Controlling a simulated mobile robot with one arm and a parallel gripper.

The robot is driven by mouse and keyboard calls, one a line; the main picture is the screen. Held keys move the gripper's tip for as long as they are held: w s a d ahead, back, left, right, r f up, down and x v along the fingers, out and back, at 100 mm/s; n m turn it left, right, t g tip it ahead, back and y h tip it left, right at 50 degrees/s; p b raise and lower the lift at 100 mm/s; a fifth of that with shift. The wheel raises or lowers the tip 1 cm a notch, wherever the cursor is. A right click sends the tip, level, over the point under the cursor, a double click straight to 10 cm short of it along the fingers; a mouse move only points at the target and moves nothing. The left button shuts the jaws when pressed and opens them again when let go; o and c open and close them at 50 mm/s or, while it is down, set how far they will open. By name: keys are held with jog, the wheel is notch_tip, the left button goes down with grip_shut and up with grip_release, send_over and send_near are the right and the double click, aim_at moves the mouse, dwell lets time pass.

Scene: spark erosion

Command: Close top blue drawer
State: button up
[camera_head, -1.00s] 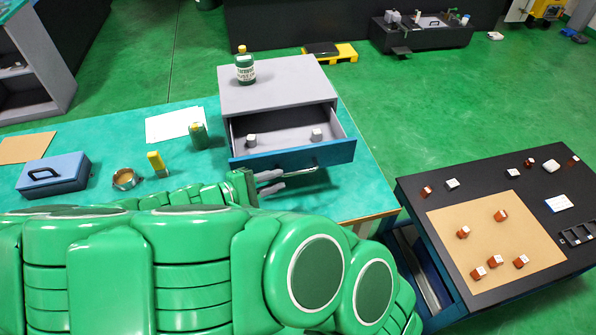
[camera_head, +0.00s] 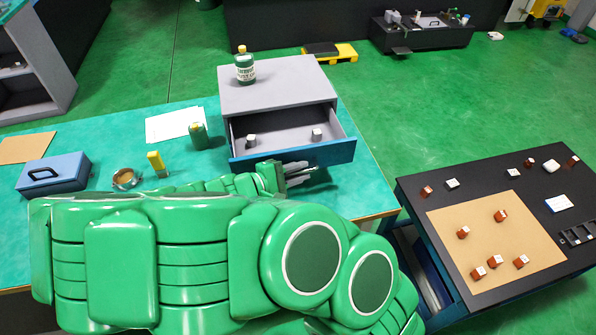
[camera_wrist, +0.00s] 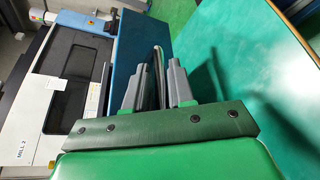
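The top blue drawer (camera_head: 300,155) of the grey cabinet (camera_head: 278,92) is pulled open. Two small pale-topped pieces (camera_head: 316,134) lie inside it. In the wrist view its blue front (camera_wrist: 136,45) stands left of the fingers. My gripper (camera_head: 300,174) is just in front of the drawer front, near its lower edge. In the wrist view my gripper (camera_wrist: 157,82) has its two grey fingers apart. A dark curved bar, apparently the drawer handle (camera_wrist: 157,62), shows between them with gaps. The head view hides most of the handle, and contact cannot be told.
A green bottle (camera_head: 245,66) stands on the cabinet. A blue toolbox (camera_head: 54,175), a tape roll (camera_head: 126,179), a yellow item (camera_head: 157,164) and a green can (camera_head: 198,136) stand left on the teal table (camera_head: 365,190). A black table (camera_head: 420,180) with small parts is at right.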

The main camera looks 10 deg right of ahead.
aim_at(285, 140)
grip_shut()
jog(key=w, duration=1.4)
jog(key=shift+w+a+f, duration=0.1)
jog(key=shift+w, duration=0.7)
grip_release()
